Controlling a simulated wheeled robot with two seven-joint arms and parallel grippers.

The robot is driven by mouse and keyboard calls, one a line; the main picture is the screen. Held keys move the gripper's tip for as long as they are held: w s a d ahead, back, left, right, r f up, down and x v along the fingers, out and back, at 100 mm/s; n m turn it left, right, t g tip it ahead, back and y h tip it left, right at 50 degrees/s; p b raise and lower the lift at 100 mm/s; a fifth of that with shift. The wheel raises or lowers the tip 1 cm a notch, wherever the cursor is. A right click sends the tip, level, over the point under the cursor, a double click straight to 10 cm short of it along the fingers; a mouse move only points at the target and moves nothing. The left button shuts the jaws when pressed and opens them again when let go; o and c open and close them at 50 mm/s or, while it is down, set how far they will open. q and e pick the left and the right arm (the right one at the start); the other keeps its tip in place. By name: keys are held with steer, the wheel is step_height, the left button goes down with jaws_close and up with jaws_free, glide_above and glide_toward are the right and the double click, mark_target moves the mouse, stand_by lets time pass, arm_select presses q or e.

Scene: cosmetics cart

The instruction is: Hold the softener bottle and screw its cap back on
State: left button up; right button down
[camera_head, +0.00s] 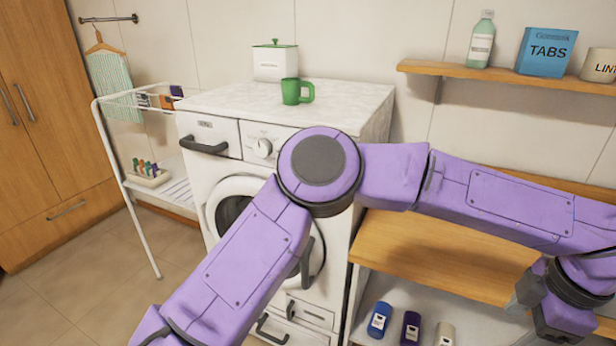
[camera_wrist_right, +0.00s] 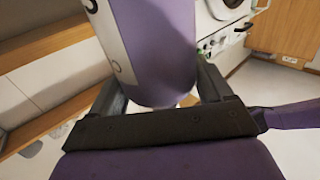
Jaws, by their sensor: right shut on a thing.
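In the right wrist view, a purple bottle (camera_wrist_right: 158,50) with a pale label is between the jaws of my right gripper (camera_wrist_right: 160,95), which is shut on it. It looks like the softener bottle. Its far end is out of the picture, and I cannot make out its cap. In the head view, a purple arm comes from the lower left, bends at the middle and runs to the right edge. A dark gripper part (camera_head: 527,292) shows at the lower right.
A washing machine (camera_head: 222,170) with a green mug (camera_head: 296,92) on top stands behind the arm. A wooden shelf (camera_head: 430,255) is right of it, with a blue bottle (camera_head: 379,320), a dark purple bottle (camera_head: 411,328) and a beige bottle (camera_head: 445,334) below.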

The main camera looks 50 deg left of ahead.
arm_select(q)
steer(key=w+a+f+m+t+y, duration=0.3)
steer(key=a+f+t+y, duration=0.35)
steer(key=a+f, duration=0.8)
steer(key=s+a+f+m, duration=0.5)
steer(key=a+f+m, duration=0.15)
steer(key=f, duration=0.45)
steer(key=s+a+f+m+g+h, duration=0.1)
steer(key=s+f, duration=0.3)
steer(key=s, duration=0.4)
steer(key=s+a+f+m+g+h, duration=0.1)
steer(key=s+a+f+m+h, duration=0.1)
steer(key=s, duration=0.7)
steer(key=s+a+f+m+g+h, duration=0.1)
steer(key=s+a+f+m, duration=0.3)
steer(key=s, duration=0.4)
steer(key=shift+s+a+f+g+h, duration=0.4)
steer(key=shift+a+f, duration=0.25)
steer(key=shift+f, duration=0.3)
steer(key=shift+w, duration=0.1)
